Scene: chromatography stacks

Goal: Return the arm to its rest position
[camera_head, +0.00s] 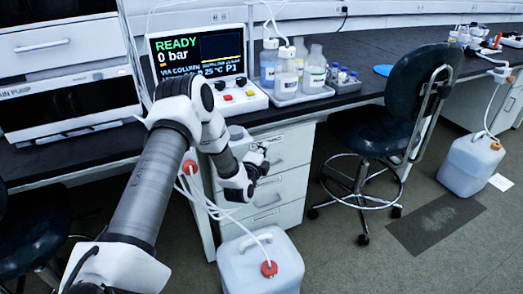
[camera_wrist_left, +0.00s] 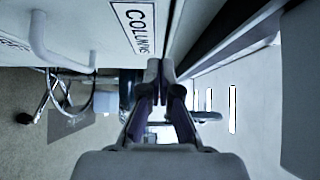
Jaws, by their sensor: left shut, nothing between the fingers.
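My left arm comes in from the left in the head view, reaches over the bench edge and bends down. Its gripper (camera_head: 259,160) hangs in front of the white drawer cabinet (camera_head: 283,190), below the bench top. In the left wrist view the gripper (camera_wrist_left: 160,75) has its dark fingers together with nothing between them. A drawer front with a "COLUMNS" label (camera_wrist_left: 137,27) is close by at the upper left of that view. I cannot tell the exact gap between gripper and drawers. My right gripper is not in view.
The dark bench (camera_head: 335,97) holds a control panel (camera_head: 205,65) reading READY, 0 bar, and a tray of bottles (camera_head: 300,92). A white jug (camera_head: 262,262) with a red cap and tubes stands below the arm.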

